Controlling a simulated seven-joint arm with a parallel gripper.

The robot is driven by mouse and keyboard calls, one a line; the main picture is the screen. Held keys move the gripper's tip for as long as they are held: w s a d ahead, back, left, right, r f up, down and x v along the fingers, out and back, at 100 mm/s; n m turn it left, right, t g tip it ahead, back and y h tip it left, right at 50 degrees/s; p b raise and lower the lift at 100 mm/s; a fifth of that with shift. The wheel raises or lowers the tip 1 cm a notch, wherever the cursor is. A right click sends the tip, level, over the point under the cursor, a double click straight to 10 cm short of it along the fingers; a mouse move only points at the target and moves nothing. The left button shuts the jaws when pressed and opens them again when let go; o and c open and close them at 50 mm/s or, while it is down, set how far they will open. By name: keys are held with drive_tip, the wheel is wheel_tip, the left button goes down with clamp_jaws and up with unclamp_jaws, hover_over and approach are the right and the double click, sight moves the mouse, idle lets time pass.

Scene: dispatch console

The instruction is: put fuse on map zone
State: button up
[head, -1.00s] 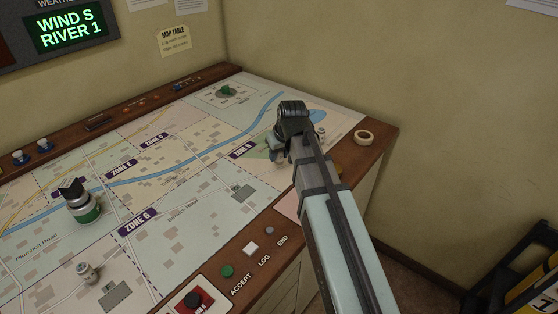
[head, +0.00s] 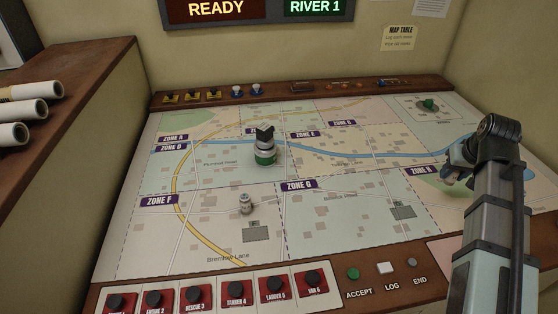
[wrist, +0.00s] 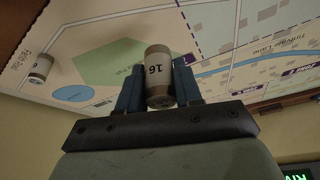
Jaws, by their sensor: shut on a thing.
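My gripper (wrist: 159,93) is shut on a small tan-and-silver cylinder marked 16, the fuse (wrist: 158,70), held between its blue fingers. In the head view my gripper (head: 457,168) is over the right side of the map table, near the ZONE H label (head: 424,171); the fuse is hard to make out there. The printed map (head: 340,220) is split by dashed lines into labelled zones, including ZONE F (head: 159,200), ZONE G (head: 299,186) and ZONE E (head: 305,134). From these frames I cannot tell whether the fuse touches the map.
A similar-looking cylinder (wrist: 40,69) shows in the wrist view. Red-plated knobs (head: 236,289) line the front edge. Much of the map is clear.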

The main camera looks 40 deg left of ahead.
drive_tip(key=s+a+n+y, duration=0.15)
drive_tip(key=s+a, duration=0.35)
drive_tip(key=a, duration=0.6)
drive_tip(key=s+a+f+n+g, duration=0.1)
drive_tip(key=s+a+n, duration=0.25)
drive_tip(key=a, duration=0.85)
drive_tip(key=s+a+n+y, duration=0.1)
drive_tip(key=s+a, duration=0.4)
drive_tip(key=a, duration=0.6)
drive_tip(key=s+a+n+g, duration=0.1)
drive_tip(key=s+a+n, duration=0.2)
drive_tip(key=s+a, duration=1.1)
drive_tip(key=s+a+n+g, duration=0.1)
drive_tip(key=s+a+n, duration=0.2)
drive_tip(key=s+a, duration=1.15)
drive_tip(key=w+a, duration=0.3)
drive_tip(key=a, duration=0.4)
drive_tip(key=w+a, duration=0.3)
drive_tip(key=a, duration=0.4)
drive_tip(key=shift+g, duration=0.3)
drive_tip(key=shift+s+f, duration=0.15)
drive_tip(key=shift+f, duration=2.05)
drive_tip(key=shift+s+f, duration=0.1)
drive_tip(key=shift+f, duration=2.05)
drive_tip(key=o, duration=1.1)
drive_tip(key=shift+f, duration=0.1)
drive_tip(key=shift+c, duration=0.2)
